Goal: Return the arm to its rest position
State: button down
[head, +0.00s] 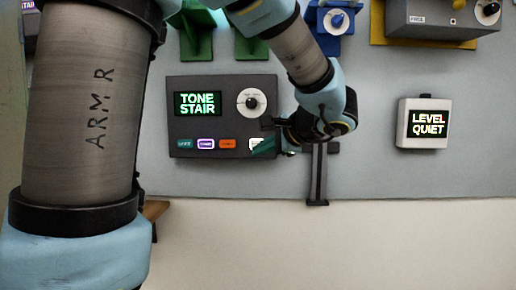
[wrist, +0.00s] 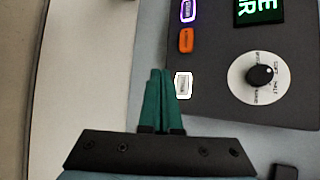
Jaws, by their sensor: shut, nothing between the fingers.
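My arm reaches across the head view from the upper left and bends down to the panel. My gripper (head: 258,147) is at the lower right corner of a dark console (head: 222,92). Its green fingers also show in the wrist view (wrist: 161,76), pressed together with nothing between them. The fingertips are beside a lit white button (wrist: 183,85); I cannot tell whether they touch it. The console screen (head: 198,103) reads "TONE STAIR". A white dial with a black knob (head: 251,102) sits to its right.
A white box (head: 425,123) reading "LEVEL QUIET" stands at the right. Green brackets (head: 197,42), a blue stand with a knob (head: 336,22) and a grey box on a yellow base (head: 440,18) line the back. The grey surface between my wrist and the white box is mostly clear.

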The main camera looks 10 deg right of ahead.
jog(key=s+a+f+n+g+h, duration=0.3)
jog(key=s+a+f+n+g, duration=0.2)
jog(key=f, duration=0.7)
jog(key=s+a+f+n+g+h, duration=0.3)
jog(key=a+f+n, duration=0.6)
jog(key=a+f, duration=0.3)
jog(key=s+g, duration=0.1)
jog(key=s, duration=0.1)
jog(key=shift+s+n+g+h, duration=0.3)
jog(key=shift+g, duration=0.1)
